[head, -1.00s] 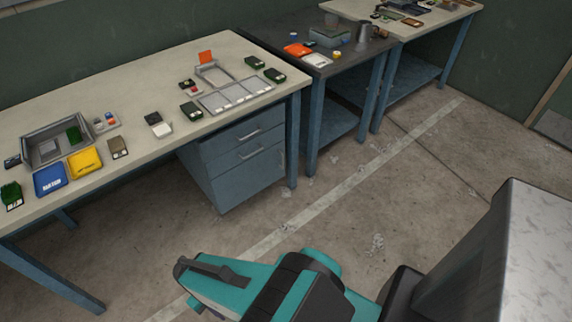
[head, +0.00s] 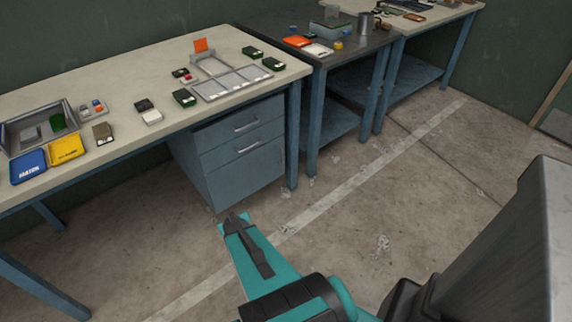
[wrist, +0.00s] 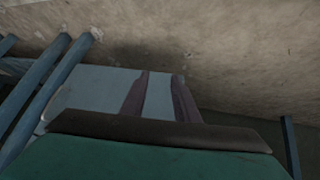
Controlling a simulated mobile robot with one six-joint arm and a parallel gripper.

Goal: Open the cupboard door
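A blue cabinet (head: 232,155) stands under the near bench in the head view. Its front has two drawers with horizontal handles and a larger door (head: 247,182) below. The door looks shut. My teal arm reaches toward the cabinet, and my gripper (head: 233,217) shows just in front of its lower edge in the picture. In the wrist view, my gripper's two dark fingers (wrist: 157,92) are apart with nothing between them. A blue-grey panel (wrist: 92,92), likely the cabinet, lies beyond them. I see no contact with a handle.
The bench (head: 135,75) above carries a grey bin (head: 70,118), blue and yellow trays, and several small boxes. Its blue legs stand beside the cabinet. A dark table (head: 345,55) is to the right. The concrete floor (head: 350,220) in front is clear apart from small scraps.

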